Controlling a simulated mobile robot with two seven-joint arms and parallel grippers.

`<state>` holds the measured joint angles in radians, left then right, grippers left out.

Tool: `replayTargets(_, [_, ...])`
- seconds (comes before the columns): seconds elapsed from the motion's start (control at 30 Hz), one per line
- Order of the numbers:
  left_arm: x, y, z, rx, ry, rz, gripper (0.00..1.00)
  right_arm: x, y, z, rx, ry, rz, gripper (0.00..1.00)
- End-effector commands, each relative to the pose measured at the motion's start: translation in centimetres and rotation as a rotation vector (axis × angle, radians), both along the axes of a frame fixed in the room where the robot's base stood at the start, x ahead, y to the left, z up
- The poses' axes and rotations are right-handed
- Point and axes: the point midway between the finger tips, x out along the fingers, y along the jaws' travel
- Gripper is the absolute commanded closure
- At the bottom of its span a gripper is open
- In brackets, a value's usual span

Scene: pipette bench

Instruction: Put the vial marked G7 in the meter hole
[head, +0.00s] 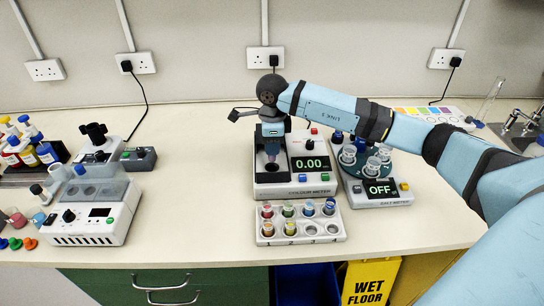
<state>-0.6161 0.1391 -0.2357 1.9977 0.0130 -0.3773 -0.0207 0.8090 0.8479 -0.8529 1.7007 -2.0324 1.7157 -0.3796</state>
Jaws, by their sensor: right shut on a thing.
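My right gripper (272,148) points down over the left part of the colour meter (286,190), where the meter's dark well (270,172) is. It is shut on a small vial, mostly hidden by the fingers. I cannot read a G7 mark, nor tell whether the vial's lower end is inside the hole or just above it. The meter's display reads 0.00. A white vial rack (300,240) stands in front of the meter, with several colour-topped vials and empty holes at its front right. My left gripper is not in view.
The salt meter (380,192), reading OFF, stands close on the right with a round carousel of vials. A white instrument (90,225) and coloured bottles (28,150) are at the left. The counter between that instrument and the colour meter is clear.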

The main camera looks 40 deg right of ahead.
Motion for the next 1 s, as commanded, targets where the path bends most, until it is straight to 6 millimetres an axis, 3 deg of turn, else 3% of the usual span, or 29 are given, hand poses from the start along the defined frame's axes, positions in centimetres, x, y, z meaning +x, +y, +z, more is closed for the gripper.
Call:
replayTargets(0.23, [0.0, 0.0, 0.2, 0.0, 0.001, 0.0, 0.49, 0.0, 0.1, -1.9, 0.001, 0.002, 0.001, 0.97])
replayTargets(0.47, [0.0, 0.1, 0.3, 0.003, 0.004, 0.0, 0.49, 0.0, 0.0, -5.1, 0.0, 0.001, 0.0, 0.97])
replayTargets(0.93, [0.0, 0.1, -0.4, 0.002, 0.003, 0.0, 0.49, 0.0, 0.0, -5.9, 0.0, 0.0, 0.0, 0.97])
replayTargets(0.97, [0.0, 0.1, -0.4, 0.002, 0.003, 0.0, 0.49, 0.0, 0.0, -5.9, 0.0, 0.0, 0.0, 0.72])
replayTargets(1.0, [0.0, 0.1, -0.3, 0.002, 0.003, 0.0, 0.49, 0.0, 0.0, -5.8, 0.0, 0.0, 0.0, 0.63])
